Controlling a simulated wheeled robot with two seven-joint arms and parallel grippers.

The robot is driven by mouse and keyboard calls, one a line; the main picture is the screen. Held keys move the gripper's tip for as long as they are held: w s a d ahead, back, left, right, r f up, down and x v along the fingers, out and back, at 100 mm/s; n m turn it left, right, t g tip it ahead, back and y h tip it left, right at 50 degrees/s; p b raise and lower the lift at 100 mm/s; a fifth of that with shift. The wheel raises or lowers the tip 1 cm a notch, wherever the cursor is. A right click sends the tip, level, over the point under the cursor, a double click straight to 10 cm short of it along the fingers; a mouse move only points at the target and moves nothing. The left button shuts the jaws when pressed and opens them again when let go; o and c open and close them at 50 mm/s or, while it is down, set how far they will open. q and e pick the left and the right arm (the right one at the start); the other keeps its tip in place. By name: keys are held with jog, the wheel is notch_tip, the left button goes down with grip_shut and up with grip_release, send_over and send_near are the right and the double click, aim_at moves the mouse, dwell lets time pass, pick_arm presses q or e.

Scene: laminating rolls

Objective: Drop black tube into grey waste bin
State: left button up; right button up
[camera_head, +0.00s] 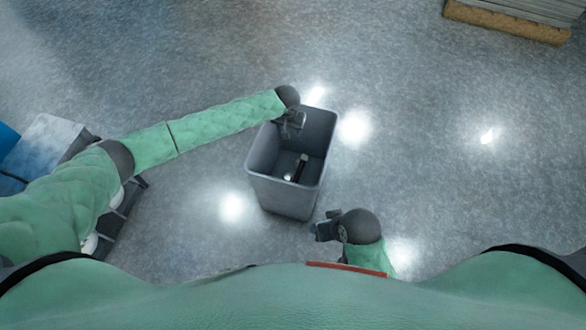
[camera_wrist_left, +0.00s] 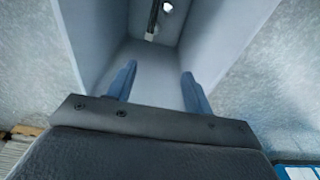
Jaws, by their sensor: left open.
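The grey waste bin (camera_head: 289,197) stands on the floor in the middle of the head view. The black tube (camera_head: 301,168) lies inside it near the bottom, with a light-coloured piece beside it. In the left wrist view the tube (camera_wrist_left: 153,17) shows at the top edge, partly cut off, inside the bin. My left gripper (camera_head: 291,124) is over the far left part of the bin opening. Its two blue-grey fingers (camera_wrist_left: 157,88) are spread apart with nothing between them. My right gripper (camera_head: 318,230) is beside the near right side of the bin; its fingers are too small to tell.
A wooden pallet (camera_head: 507,21) with a grey stack on it is at the top right. A dark rack or cart with a pale box (camera_head: 47,143) stands at the left, partly behind my left arm. The grey floor right of the bin is clear.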

pick_arm(q)
notch_tip(320, 180, up, 8)
jog(key=s, duration=0.1)
jog(key=shift+a+f, duration=0.2)
jog(key=shift+f, duration=0.05)
pick_arm(e)
jog(key=shift+w+a+f, duration=0.1)
jog(key=shift+a+f, duration=0.25)
jog(key=shift+f, duration=0.15)
jog(key=shift+r, duration=0.1)
